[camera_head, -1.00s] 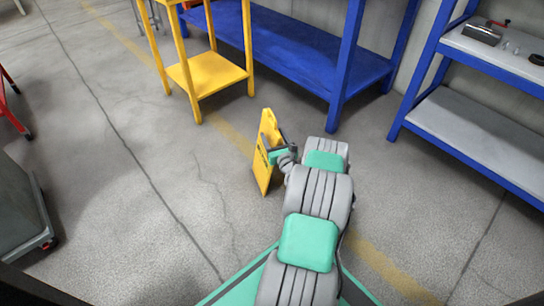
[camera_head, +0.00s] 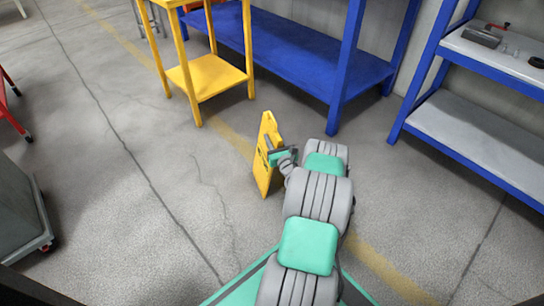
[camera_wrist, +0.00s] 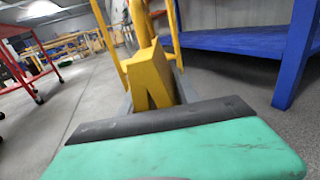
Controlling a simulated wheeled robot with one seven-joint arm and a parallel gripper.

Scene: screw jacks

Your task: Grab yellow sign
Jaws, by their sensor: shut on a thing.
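The yellow sign (camera_head: 265,160) stands upright on the grey floor in the head view, just left of the end of my arm. My gripper (camera_head: 277,153) is at its right side and shut on it, a little above the sign's middle. In the wrist view the sign (camera_wrist: 151,78) rises behind the gripper's dark edge, with its folded top and a narrow opening facing me. The fingertips and the exact contact are mostly hidden by the sign and the gripper body.
A yellow stand (camera_head: 207,77) is behind the sign. A long blue bench (camera_head: 290,50) stands behind that. A blue rack with grey shelves (camera_head: 470,130) is at the right. A grey cart (camera_head: 20,215) is at the left. The floor (camera_head: 130,180) left of the sign is clear.

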